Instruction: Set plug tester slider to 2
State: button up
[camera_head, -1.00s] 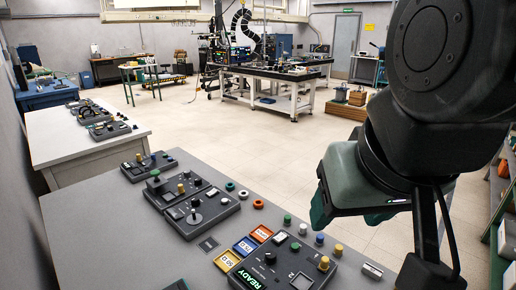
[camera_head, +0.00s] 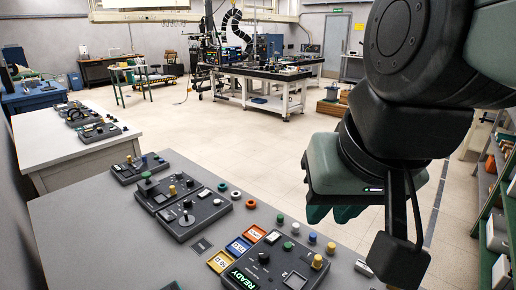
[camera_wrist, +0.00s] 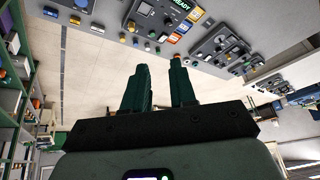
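A dark box (camera_head: 278,262) with a lit green READY display stands at the front of the grey table, with dark knobs, a yellow knob and a small window marked 2. Another dark box (camera_head: 192,220) with a round knob and a yellow knob lies behind it to the left. I cannot tell from labels which box is the plug tester, and no slider is clearly readable. My gripper (camera_head: 333,213) hangs right of the boxes, apart from them. In the wrist view my gripper (camera_wrist: 160,68) shows two green fingers apart with nothing between them. The READY box (camera_wrist: 165,15) is upside down there.
Orange, blue and yellow cards (camera_head: 237,247) lie left of the READY box. Small coloured plugs and rings (camera_head: 236,195) lie along the table's right edge. A white table (camera_head: 70,145) with more devices stands behind left. Shelves (camera_head: 500,205) stand right; open floor lies between.

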jog(key=w, duration=0.1)
jog(key=w+m+g, duration=0.1)
jog(key=w+f+m+y, duration=0.1)
jog(key=shift+a+f, duration=0.1)
jog(key=shift+a, duration=0.15)
grip_shut()
jog(key=w+d+f+m+g+y, duration=0.3)
jog(key=w+d+f+m+y, duration=0.1)
jog(key=w+d+f+m, duration=0.65)
jog(key=w+d+f+m+t+y, duration=0.1)
jog(key=d+f+m, duration=0.4)
jog(key=f, duration=0.4)
jog(key=d+f+m+t+y, duration=0.1)
jog(key=d+f+m+t, duration=0.1)
jog(key=d+f+m, duration=0.4)
notch_tip(320, 180, down, 4)
jog(key=shift+w+d+r+t, duration=0.2)
jog(key=shift+w+d+t, duration=0.15)
jog(key=shift+d, duration=0.85)
